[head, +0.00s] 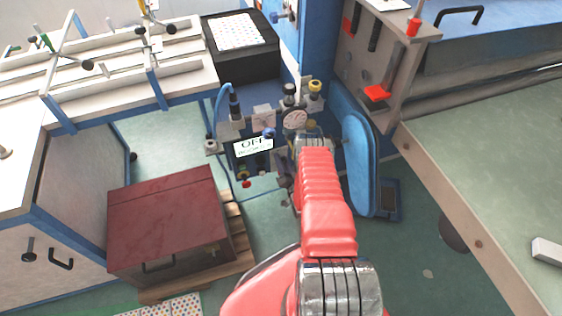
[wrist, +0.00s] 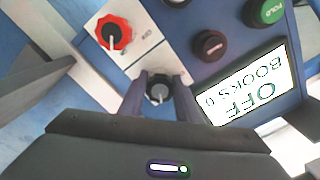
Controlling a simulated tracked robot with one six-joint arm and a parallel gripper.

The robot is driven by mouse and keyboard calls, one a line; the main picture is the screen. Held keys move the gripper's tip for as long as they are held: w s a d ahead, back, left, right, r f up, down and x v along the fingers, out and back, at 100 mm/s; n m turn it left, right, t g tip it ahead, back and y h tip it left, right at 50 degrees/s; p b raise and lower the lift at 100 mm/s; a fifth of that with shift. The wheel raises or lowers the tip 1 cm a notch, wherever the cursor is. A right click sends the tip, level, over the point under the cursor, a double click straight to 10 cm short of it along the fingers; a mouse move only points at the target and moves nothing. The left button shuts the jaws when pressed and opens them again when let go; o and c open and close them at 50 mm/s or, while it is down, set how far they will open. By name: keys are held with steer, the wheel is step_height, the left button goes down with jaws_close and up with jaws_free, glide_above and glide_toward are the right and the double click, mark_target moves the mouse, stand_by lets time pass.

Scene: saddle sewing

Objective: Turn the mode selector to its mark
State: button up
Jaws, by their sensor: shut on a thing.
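In the wrist view a grey and black knob (wrist: 159,91) on a white plate sits between the two dark fingers of my gripper (wrist: 161,98), which is shut on it. It appears to be the mode selector. Its pointer and mark cannot be made out, partly hidden by the fingers. In the head view my red arm reaches to the control panel, and the gripper's tips are hidden by the arm. A display (wrist: 250,88), upside down in the wrist view, reads "OFF" and "BOOKS 0"; it also shows in the head view (head: 253,146).
A maroon box (head: 165,225) stands lower left.

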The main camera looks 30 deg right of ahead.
steer(key=m, duration=0.6)
steer(key=shift+s+a+f, duration=0.1)
steer(key=shift+f, duration=0.15)
stand_by(0.3)
steer(key=o, duration=1.1)
steer(key=shift+r, duration=0.15)
steer(key=shift+c, duration=0.2)
steer(key=v, duration=1.3)
steer(key=shift+s, duration=0.35)
